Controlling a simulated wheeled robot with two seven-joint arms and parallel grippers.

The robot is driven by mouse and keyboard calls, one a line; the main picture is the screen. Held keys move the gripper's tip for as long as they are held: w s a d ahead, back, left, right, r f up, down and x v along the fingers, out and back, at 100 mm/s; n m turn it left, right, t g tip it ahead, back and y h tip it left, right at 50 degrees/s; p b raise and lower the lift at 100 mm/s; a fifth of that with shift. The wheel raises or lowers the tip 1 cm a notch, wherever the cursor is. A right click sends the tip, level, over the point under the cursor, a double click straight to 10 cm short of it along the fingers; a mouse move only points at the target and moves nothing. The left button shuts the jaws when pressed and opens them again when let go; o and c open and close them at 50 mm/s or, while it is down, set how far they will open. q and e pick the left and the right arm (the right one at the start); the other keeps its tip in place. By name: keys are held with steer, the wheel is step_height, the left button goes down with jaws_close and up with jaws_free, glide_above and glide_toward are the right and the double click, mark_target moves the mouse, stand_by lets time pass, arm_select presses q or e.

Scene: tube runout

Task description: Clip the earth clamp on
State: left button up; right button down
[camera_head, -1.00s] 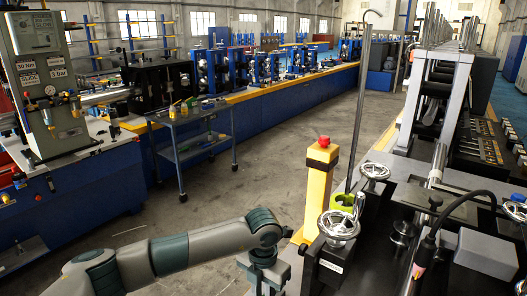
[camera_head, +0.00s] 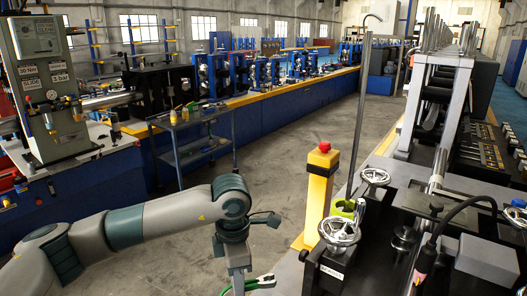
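My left arm comes in from the left, and its gripper (camera_head: 239,283) points down at the bottom edge of the head view. A green piece with a looped, handle-like shape (camera_head: 264,282), which looks like the earth clamp, shows on both sides of the gripper. It appears held between the fingers, over the floor left of the black machine bench. The fingertips and the clamp's lower part are cut off by the frame edge. My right gripper is not in view.
A yellow post with a red button (camera_head: 320,190) stands right of my gripper. Handwheels (camera_head: 339,229), a bench with a black-cabled torch-like tool (camera_head: 424,262) and a grey block (camera_head: 486,259) lie right. A blue-grey trolley (camera_head: 190,140) stands behind. The floor between is clear.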

arm_select(q)
steer(key=s+a+f+m, duration=0.1)
steer(key=s+a+m, duration=1)
steer(key=m, duration=1)
steer(key=shift+s+a, duration=0.25)
steer(key=shift+a, duration=1.45)
steer(key=shift+d+f, duration=0.1)
steer(key=shift+f, duration=0.05)
stand_by(2.1)
stand_by(0.6)
